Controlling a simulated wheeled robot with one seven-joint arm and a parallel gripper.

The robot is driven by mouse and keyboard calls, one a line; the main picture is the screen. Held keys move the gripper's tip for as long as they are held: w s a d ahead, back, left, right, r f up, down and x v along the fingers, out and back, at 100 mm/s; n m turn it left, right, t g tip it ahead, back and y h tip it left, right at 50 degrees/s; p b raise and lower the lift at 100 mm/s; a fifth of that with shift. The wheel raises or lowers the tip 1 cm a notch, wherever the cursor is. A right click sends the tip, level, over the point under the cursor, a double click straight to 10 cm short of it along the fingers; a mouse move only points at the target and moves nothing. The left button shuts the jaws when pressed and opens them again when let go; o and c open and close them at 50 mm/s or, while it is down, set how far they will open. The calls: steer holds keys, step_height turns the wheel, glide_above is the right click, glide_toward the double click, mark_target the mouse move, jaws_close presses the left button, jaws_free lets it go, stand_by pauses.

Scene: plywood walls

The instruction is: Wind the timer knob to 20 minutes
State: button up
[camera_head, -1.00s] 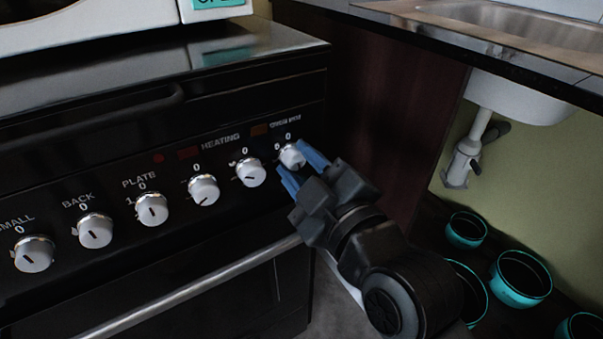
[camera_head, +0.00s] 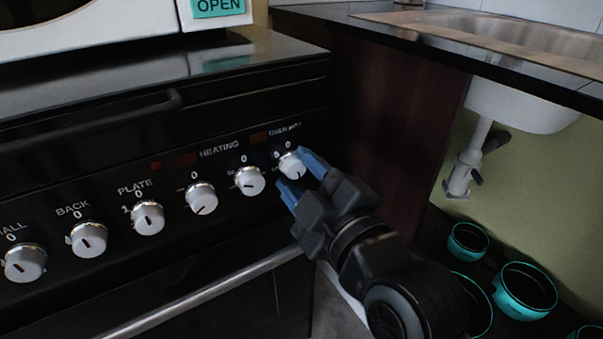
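The rightmost knob (camera_head: 292,165) on the black stove's panel is white with a silver base. A "0" is printed above it, and the label over it is too small to read for certain. No knob is clearly readable as the timer. My gripper (camera_head: 290,168) has two blue fingers, spread apart, one at the upper right of this knob and one at its lower left. I cannot tell whether they touch it. The knob's pointer mark is not clear.
Several similar knobs run left along the panel; the nearest is the adjacent knob (camera_head: 250,181). An oven handle bar (camera_head: 190,300) runs below. A dark cabinet side (camera_head: 385,130) stands right of the stove. Teal-rimmed pots (camera_head: 525,290) lie under the sink (camera_head: 540,35).

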steer(key=shift+o, duration=1.1)
steer(key=shift+r, duration=0.1)
steer(key=shift+s, duration=0.1)
steer(key=v, duration=0.7)
steer(key=shift+s+d+p, duration=0.25)
steer(key=shift+p, duration=0.2)
